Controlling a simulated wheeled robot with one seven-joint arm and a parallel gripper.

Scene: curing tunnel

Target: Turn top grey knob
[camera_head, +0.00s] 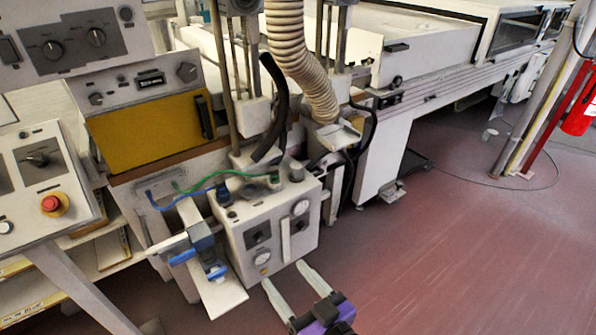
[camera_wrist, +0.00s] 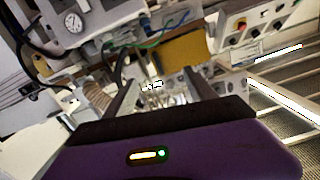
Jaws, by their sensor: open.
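Several knobs show in the head view. A dark grey knob (camera_head: 186,72) sits at the right end of the panel above a yellow door, and a smaller grey knob (camera_head: 95,98) is at its left end. Two darker knobs (camera_head: 52,50) (camera_head: 95,37) are on the grey plate of the panel above. I cannot tell for sure which is the top grey knob. My gripper (camera_head: 284,274) is open and empty, low in front of the white gauge box, well below and right of these knobs. In the wrist view my gripper (camera_wrist: 162,80) also shows its two fingers spread apart.
The white gauge box (camera_head: 277,240) with hoses stands between my gripper and the yellow door (camera_head: 150,132). A white bracket with blue clamps (camera_head: 205,245) juts out left of it. A ribbed hose (camera_head: 298,60) hangs above. A red stop button (camera_head: 50,203) is far left. The floor at right is open.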

